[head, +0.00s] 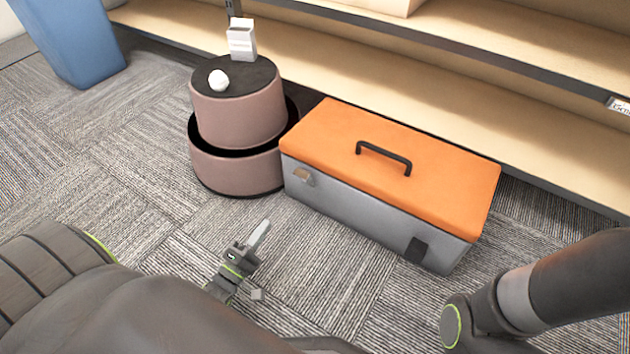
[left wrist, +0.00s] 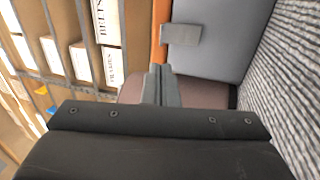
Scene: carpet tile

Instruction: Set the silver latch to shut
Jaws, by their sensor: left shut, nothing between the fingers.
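A toolbox with an orange lid (head: 400,150) and a grey body (head: 355,212) stands on the carpet, lid down. A small silver latch (head: 304,177) is at the left end of its front, just under the lid, and looks tilted out from the face. In the left wrist view the silver latch (left wrist: 181,34) is a grey plate beside the orange lid edge. A dark latch (head: 416,249) sits at the right end of the front. My left gripper (head: 262,229) is shut and empty, in front of the toolbox and apart from the silver latch. My right gripper is out of view.
A round two-tier mauve stand (head: 238,120) is just left of the toolbox, with a white ball (head: 218,80) and white box (head: 241,40) on top. Wooden shelving (head: 440,90) runs behind. A blue bin (head: 72,40) is far left. Carpet in front is clear.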

